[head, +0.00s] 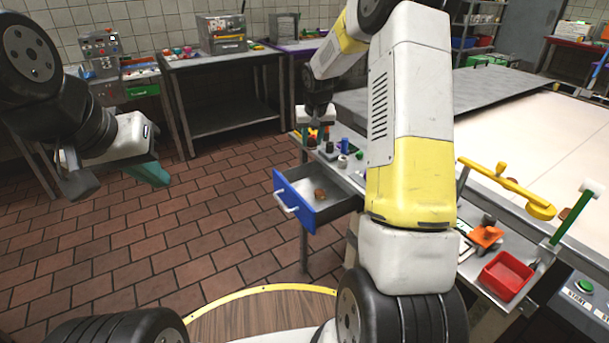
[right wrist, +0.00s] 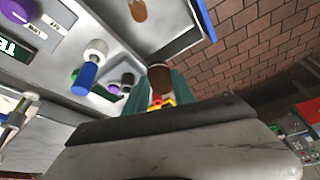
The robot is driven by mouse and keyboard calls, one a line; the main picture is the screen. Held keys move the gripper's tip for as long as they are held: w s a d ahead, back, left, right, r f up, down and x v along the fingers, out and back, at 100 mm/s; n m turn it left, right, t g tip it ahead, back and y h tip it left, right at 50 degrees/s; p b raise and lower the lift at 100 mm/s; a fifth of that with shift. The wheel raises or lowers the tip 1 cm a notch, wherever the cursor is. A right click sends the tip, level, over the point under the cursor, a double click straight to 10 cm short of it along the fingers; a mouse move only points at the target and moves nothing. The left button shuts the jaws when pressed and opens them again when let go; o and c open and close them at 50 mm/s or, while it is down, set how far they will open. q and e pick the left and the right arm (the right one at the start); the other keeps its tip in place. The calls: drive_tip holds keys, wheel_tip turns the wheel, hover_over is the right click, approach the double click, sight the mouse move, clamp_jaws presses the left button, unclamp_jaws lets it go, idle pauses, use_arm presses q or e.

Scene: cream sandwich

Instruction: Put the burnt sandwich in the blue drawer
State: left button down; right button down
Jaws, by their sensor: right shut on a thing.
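The blue drawer (head: 295,205) is pulled out from the table, and a small brown piece (head: 319,193) lies inside. In the right wrist view the drawer's blue edge (right wrist: 205,20) and the brown piece (right wrist: 138,10) show at the top. My right gripper (head: 318,138) is over the tabletop, behind the drawer. Its teal fingers (right wrist: 160,92) are shut on a dark brown rounded thing (right wrist: 159,77), seemingly the burnt sandwich, with yellow and red next to it. My left gripper (head: 115,182) hangs open and empty over the floor at the left.
Several small knobs and pegs, one of them blue (head: 345,145), stand on the tabletop near my right gripper. A red bin (head: 506,275) and a yellow lever (head: 505,185) are at the right. The brick floor (head: 215,215) left of the drawer is clear.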

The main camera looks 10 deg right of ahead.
sight(310, 187)
wheel_tip(310, 187, down, 17)
drive_tip(key=shift+r, duration=0.1)
idle(0.3)
drive_tip(key=c, duration=1.1)
unclamp_jaws()
drive_tip(key=shift+o, duration=0.2)
